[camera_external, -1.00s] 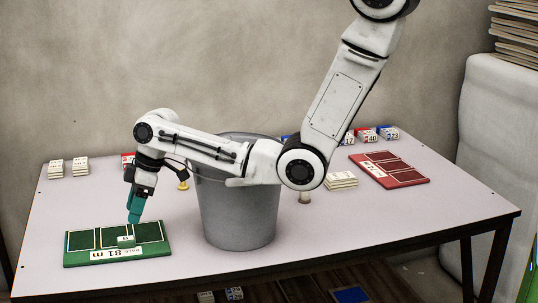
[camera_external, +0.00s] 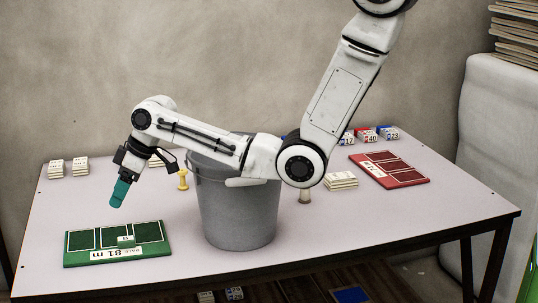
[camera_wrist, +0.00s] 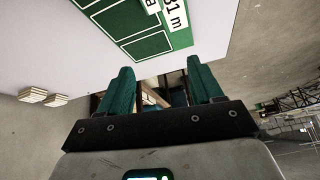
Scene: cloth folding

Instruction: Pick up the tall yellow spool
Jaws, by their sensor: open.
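A yellow spool (camera_external: 183,180) stands upright on the table, just left of the grey bucket in the external view. My gripper (camera_external: 118,194), with teal fingers, is in the air to the left of the spool and above the back left of the green board. In the wrist view my gripper (camera_wrist: 158,88) has its two fingers apart with nothing held between them. The spool does not show in the wrist view.
The grey bucket (camera_external: 238,210) stands mid-table under my forearm. The green board (camera_external: 117,243) lies at the front left. A grey-beige spool (camera_external: 305,196), a card stack (camera_external: 340,181) and a red board (camera_external: 390,168) are to the right. White stacks (camera_external: 68,168) sit at the back left.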

